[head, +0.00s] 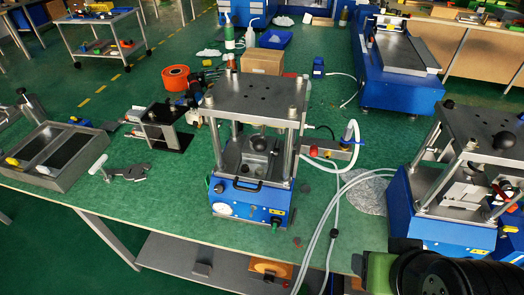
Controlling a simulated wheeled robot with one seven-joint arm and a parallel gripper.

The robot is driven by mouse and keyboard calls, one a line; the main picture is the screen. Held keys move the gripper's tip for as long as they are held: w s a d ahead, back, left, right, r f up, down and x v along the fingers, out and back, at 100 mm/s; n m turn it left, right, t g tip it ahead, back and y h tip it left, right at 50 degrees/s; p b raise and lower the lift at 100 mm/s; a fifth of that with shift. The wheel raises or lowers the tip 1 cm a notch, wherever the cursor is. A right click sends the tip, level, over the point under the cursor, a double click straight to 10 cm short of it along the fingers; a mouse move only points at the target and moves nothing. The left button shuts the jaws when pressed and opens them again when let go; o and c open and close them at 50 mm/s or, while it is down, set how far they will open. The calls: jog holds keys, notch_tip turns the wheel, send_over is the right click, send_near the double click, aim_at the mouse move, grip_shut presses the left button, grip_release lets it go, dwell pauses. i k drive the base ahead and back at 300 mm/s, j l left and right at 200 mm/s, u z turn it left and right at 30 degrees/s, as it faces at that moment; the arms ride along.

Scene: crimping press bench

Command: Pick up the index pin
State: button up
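I cannot tell for sure which part is the index pin. A black ball knob (257,143) stands inside the central blue-based press (249,197), between its front posts. A clamp-like grey piece with a pale handle (98,164) lies on the green bench top to the left of that press. My gripper's fingers do not show. Only a dark ribbed and green part, seemingly of my arm, shows at the bottom right corner, in front of the right press.
A second blue press (440,225) stands at the right. White hoses (322,225) run between the two presses. A grey two-bay tray (58,158) sits at the left. An orange spool (175,78), bottles and a cardboard box (262,61) stand behind.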

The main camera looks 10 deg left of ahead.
aim_at(334, 233)
jog(key=l+u, duration=0.1)
jog(key=u, duration=0.3)
jog(key=k+l+u, duration=0.1)
jog(key=u, duration=0.75)
jog(key=k+l+u, duration=0.1)
jog(key=u, duration=0.3)
jog(key=k+u, duration=0.1)
jog(key=u, duration=0.3)
